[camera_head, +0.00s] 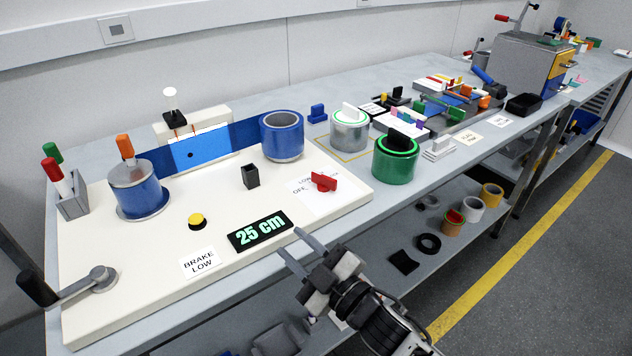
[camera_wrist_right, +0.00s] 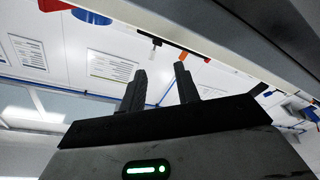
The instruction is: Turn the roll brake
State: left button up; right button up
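The roll brake is a small red knob (camera_head: 323,181) on a white label plate (camera_head: 304,193) near the board's right front. Part of the label reads "LOW" and "OFF"; the rest is too small or covered. A card (camera_head: 199,261) on the board reads "BRAKE LOW". My right gripper (camera_head: 290,242) is open and empty, off the board's front edge, nearer the camera than the knob and apart from it. In the right wrist view its two fingers (camera_wrist_right: 160,70) stand apart with nothing between them. My left gripper is not in view.
The white board (camera_head: 130,310) carries a black display (camera_head: 260,232) reading "25 cm", a yellow button (camera_head: 197,221), a crank (camera_head: 88,283), a black holder (camera_head: 251,176) and two blue rolls (camera_head: 137,190) (camera_head: 282,138). A green roll (camera_head: 394,163) stands right of the knob.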

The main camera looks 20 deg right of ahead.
jog(key=w+a+r+n+g+y, duration=0.1)
jog(key=w+a+r+n+y, duration=0.3)
jog(key=n, duration=0.3)
notch_tip(320, 180, up, 12)
jog(key=n+g+h+b, duration=0.8)
jog(key=n+g+h, duration=0.35)
jog(key=n, duration=1.25)
send_over(326, 177)
jog(key=s+d, duration=0.4)
jog(key=s, duration=0.1)
jog(key=shift+g+y, duration=0.45)
jog(key=p+x, duration=0.1)
jog(key=x, duration=1.4)
jog(key=shift+w, duration=0.25)
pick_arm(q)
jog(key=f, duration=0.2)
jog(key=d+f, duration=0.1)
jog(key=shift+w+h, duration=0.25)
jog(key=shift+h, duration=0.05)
pick_arm(e)
jog(key=shift+f, duration=0.15)
